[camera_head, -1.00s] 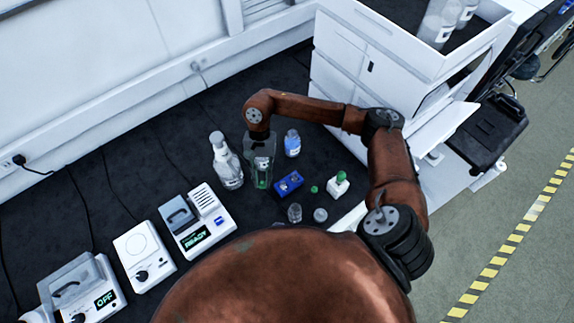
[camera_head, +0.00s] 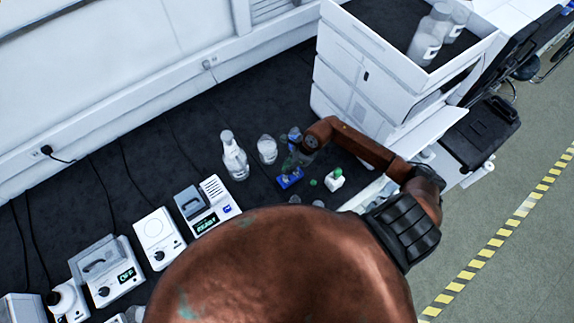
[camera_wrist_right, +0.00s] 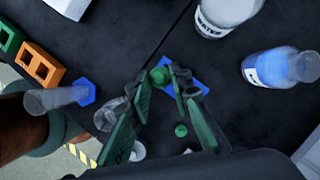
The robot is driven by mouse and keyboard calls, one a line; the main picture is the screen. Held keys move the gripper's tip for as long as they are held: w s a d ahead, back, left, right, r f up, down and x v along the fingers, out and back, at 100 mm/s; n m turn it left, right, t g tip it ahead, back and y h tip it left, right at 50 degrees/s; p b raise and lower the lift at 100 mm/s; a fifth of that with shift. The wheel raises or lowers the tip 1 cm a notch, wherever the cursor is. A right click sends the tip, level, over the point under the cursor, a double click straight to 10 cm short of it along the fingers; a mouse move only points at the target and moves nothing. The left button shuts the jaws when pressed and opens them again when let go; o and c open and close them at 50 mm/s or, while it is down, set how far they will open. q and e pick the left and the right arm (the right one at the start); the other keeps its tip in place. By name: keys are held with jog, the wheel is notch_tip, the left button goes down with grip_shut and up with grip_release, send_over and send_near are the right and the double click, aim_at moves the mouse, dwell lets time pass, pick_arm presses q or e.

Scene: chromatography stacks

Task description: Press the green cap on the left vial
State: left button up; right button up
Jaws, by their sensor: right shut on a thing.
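My right gripper (camera_head: 293,166) is over the blue rack (camera_head: 289,179) in the head view. In the right wrist view its fingertips (camera_wrist_right: 166,77) are shut on a small round green cap (camera_wrist_right: 158,76). The blue rack (camera_wrist_right: 197,82) shows partly behind the fingers, just beyond the cap. The left vial cannot be made out; the fingers cover part of the rack. I cannot tell whether the cap touches a vial. A second green cap (camera_head: 314,183) lies on the dark bench; it also shows in the wrist view (camera_wrist_right: 181,129). My left gripper is not in view.
A white block with a green top (camera_head: 335,179) stands to the right. A glass vessel (camera_wrist_right: 110,112) and blue-footed cylinder (camera_wrist_right: 60,98) stand left of the fingers.

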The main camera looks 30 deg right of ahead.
aim_at(284, 176)
jog(key=shift+f+b, duration=1.1)
jog(key=shift+f, duration=0.9)
jog(key=shift+f+b, duration=0.85)
jog(key=shift+f, duration=0.05)
jog(key=shift+f+b, duration=0.15)
jog(key=shift+b, duration=0.45)
dwell(0.5)
jog(key=o, duration=0.8)
jog(key=shift+o, duration=0.7)
